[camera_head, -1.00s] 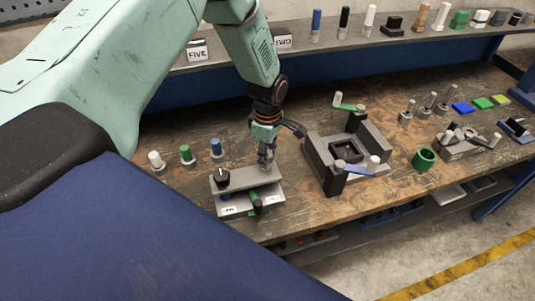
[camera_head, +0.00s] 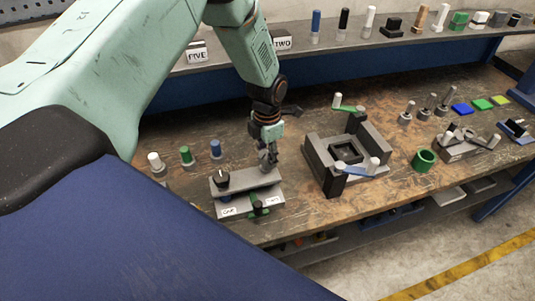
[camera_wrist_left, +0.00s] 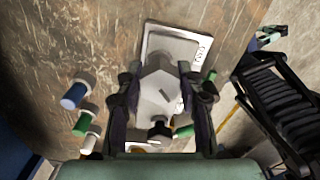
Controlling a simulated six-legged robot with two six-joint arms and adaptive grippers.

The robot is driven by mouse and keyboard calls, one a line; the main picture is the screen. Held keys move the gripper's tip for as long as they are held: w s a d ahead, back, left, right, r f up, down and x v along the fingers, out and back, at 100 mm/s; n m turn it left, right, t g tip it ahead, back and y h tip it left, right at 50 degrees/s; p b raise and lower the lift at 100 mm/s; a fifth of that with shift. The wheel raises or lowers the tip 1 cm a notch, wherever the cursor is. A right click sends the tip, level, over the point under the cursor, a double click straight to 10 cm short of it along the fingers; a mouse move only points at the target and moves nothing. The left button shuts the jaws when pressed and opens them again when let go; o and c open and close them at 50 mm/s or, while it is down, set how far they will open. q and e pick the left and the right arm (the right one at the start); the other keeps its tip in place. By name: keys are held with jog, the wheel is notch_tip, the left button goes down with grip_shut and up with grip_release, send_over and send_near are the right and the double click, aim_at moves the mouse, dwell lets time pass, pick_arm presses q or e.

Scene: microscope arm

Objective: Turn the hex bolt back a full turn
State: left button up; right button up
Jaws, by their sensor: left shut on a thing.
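My left gripper (camera_head: 268,160) points down at the right end of a grey block fixture (camera_head: 243,182) on the bench. In the left wrist view, its two dark fingers stand on either side of a pale grey hex bolt head (camera_wrist_left: 160,92) and are shut on it. A short dark mark shows on the bolt's face. In the head view the gripper mostly hides the bolt. My right gripper is in neither view.
The fixture has a black knob (camera_head: 222,179), white labels and a green-and-black lever (camera_head: 258,207). Several coloured pegs, one blue (camera_head: 215,149), stand behind left. A grey-and-black fixture (camera_head: 377,150) is close right. Bare bench lies between that fixture and the green ring (camera_head: 424,160).

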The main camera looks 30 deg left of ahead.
aim_at(266, 153)
pick_arm(q)
jog(key=shift+s+f+n, duration=0.15)
jog(key=shift+s+n, duration=0.05)
jog(key=shift+n, duration=0.55)
jog(key=shift+s+f+n, duration=0.1)
jog(key=shift+s+n, duration=0.05)
jog(key=shift+n, duration=0.6)
jog(key=o, duration=1.2)
jog(key=shift+w+a+r, duration=0.1)
jog(key=shift+w, duration=0.15)
jog(key=shift+c, duration=0.2)
jog(key=shift+r, duration=0.1)
notch_tip(266, 153, up, 12)
